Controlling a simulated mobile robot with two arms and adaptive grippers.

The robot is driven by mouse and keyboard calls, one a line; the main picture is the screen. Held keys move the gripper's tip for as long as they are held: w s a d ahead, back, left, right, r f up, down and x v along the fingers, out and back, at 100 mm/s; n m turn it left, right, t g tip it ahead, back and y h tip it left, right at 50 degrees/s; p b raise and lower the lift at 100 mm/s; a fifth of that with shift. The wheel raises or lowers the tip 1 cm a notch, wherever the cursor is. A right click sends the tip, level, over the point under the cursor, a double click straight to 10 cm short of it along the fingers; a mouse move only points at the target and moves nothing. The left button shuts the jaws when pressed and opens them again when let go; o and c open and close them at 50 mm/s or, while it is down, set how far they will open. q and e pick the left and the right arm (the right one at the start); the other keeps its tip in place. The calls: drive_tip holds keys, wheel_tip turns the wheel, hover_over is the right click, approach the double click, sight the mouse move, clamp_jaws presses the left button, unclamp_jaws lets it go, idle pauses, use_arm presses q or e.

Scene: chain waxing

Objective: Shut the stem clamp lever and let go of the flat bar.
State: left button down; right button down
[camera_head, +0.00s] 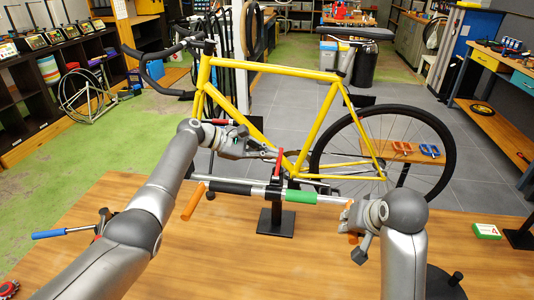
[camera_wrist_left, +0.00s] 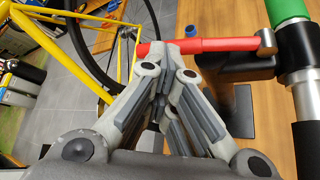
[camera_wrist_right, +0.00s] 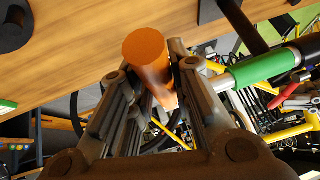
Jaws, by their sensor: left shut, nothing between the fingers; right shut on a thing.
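The flat bar (camera_head: 258,190) lies across the clamp on a black stand (camera_head: 275,220). It has a black sleeve, a green sleeve (camera_head: 300,196) and orange end grips; the left one (camera_head: 194,202) points toward me. The red stem clamp lever (camera_head: 278,163) sticks up at the clamp. My left gripper (camera_head: 272,155) is shut and empty beside the lever. In the left wrist view its fingertips are right at the lever (camera_wrist_left: 215,44); I cannot tell whether they touch. My right gripper (camera_head: 350,215) is shut on the right orange grip (camera_wrist_right: 147,55), partly hidden by the fingers.
A yellow bicycle (camera_head: 310,70) stands just behind the clamp, its rear wheel close to my right arm. A blue-handled tool (camera_head: 62,234) lies at the left on the wooden table (camera_head: 270,270). A green-and-white box (camera_head: 487,231) is at the right. The table's front middle is clear.

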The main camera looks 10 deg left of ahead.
use_arm(q)
drive_tip(key=shift+s+f, duration=0.15)
drive_tip(key=shift+f, duration=0.05)
use_arm(e)
drive_tip(key=shift+w+r, duration=0.1)
drive_tip(key=shift+r, duration=0.05)
use_arm(q)
drive_tip(key=shift+s+f, duration=0.2)
drive_tip(key=shift+s, duration=0.5)
use_arm(e)
drive_tip(key=shift+a, duration=0.1)
use_arm(q)
drive_tip(key=s+a+r, duration=0.1)
drive_tip(key=a+r, duration=0.7)
drive_tip(key=a, duration=0.3)
drive_tip(key=shift+a, duration=0.4)
use_arm(e)
drive_tip(key=c, duration=1.2)
unclamp_jaws()
drive_tip(key=shift+c, duration=0.2)
